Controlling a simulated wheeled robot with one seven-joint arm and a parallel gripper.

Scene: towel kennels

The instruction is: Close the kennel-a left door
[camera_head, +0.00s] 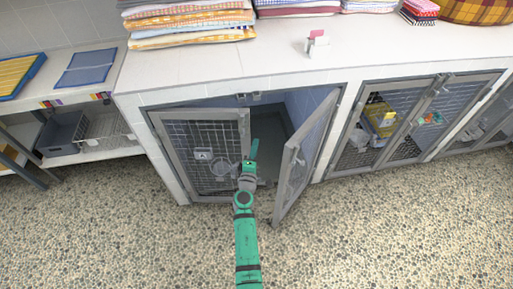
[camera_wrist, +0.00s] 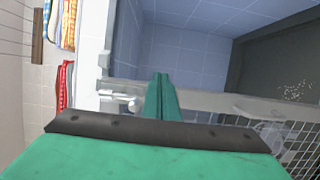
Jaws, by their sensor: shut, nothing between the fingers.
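The left kennel under the counter has two mesh doors; I cannot read a kennel label. Its left door (camera_head: 203,150) has a grey frame and stands a little ajar, with a gap along its top edge. My green gripper (camera_head: 254,150) is shut and empty, at the free edge of this door, in the opening between the doors. In the wrist view the shut fingers (camera_wrist: 160,88) are beside a grey door frame bar (camera_wrist: 225,103) with mesh below it. I cannot tell whether they touch.
The kennel's right door (camera_head: 303,155) stands wide open, outward, right of my arm. Another kennel (camera_head: 385,120) with shut doors is further right. Folded towels (camera_head: 190,22) lie on the counter (camera_head: 225,66). A shelf with baskets (camera_head: 100,128) is at left. The pebbled floor (camera_head: 390,230) is clear.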

